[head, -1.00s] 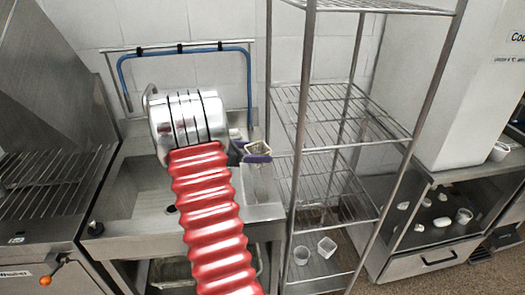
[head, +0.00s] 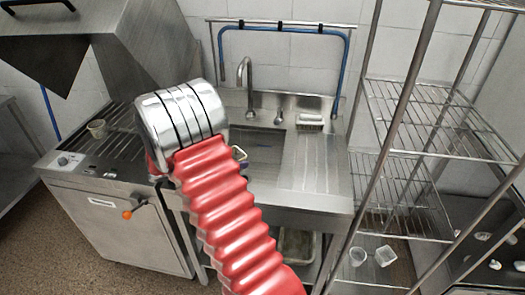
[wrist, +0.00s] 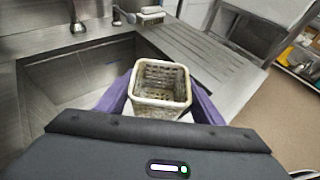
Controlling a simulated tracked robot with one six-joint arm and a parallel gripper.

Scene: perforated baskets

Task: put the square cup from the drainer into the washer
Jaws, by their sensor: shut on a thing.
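A pale, square, perforated cup (wrist: 160,85) is held upright between the purple fingers of my gripper (wrist: 160,103) in the wrist view. My gripper is shut on it, with the sink basin (wrist: 80,80) below and to the left. In the head view my arm hides most of the gripper and cup; a small part of the cup's rim (head: 240,153) shows just right of the arm. The ribbed drainer (head: 318,165) lies right of the basin. The washer (head: 120,215), with its hood raised, stands at the left.
A tap (head: 246,80) rises behind the sink, below a blue hose (head: 285,28). A wire shelf (head: 440,125) stands at the right, with two containers (head: 370,257) low down.

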